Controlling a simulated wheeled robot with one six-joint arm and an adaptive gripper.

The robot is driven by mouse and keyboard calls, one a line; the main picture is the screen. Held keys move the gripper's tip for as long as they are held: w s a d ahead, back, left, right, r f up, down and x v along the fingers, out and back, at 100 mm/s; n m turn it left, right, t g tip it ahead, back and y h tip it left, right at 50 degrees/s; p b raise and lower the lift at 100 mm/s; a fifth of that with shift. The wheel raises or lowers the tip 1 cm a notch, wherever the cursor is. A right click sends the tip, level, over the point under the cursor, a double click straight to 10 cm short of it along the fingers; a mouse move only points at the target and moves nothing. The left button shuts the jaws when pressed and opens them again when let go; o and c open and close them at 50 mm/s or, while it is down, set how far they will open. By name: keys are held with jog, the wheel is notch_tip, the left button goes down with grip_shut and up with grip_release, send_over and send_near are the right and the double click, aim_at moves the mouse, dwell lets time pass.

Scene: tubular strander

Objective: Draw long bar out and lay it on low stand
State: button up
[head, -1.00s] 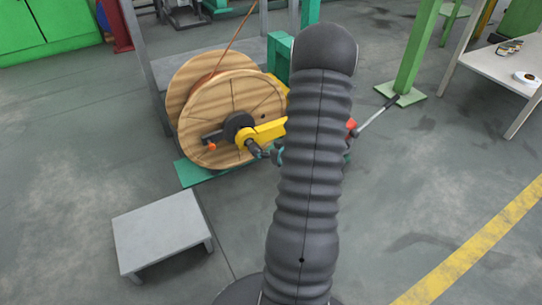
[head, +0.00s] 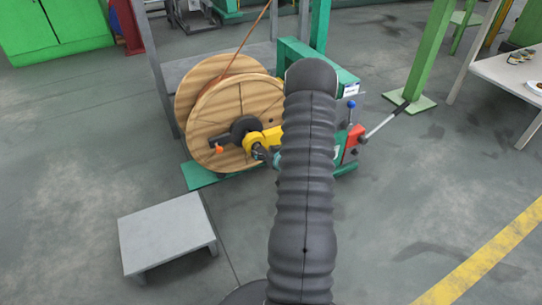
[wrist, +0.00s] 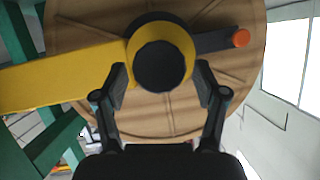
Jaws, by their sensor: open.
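A dark round bar end (wrist: 162,66) shows in the wrist view, ringed by a yellow collar (wrist: 133,45) at the reel's middle. I see it end-on, so its length is hidden. My gripper (wrist: 160,82) is open, with one finger on each side just below the bar end; I cannot tell whether they touch. In the head view my gripper (head: 268,156) is beside the yellow collar, partly hidden by my arm. The low stand (head: 165,232) is a bare grey platform on the floor at the lower left.
The wooden reel (head: 235,112) stands in a green frame (head: 320,60). A black crank with an orange knob (head: 219,149) sticks out at its hub. A red-based lever (head: 381,124) points right. Floor between reel and stand is clear.

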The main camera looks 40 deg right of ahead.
jog(key=shift+x, duration=1.6)
grip_shut()
jog(key=shift+s, duration=0.1)
jog(key=s+a, duration=0.1)
jog(key=s, duration=0.4)
jog(key=shift+s+a+b, duration=0.3)
jog(key=shift+s+b, duration=0.1)
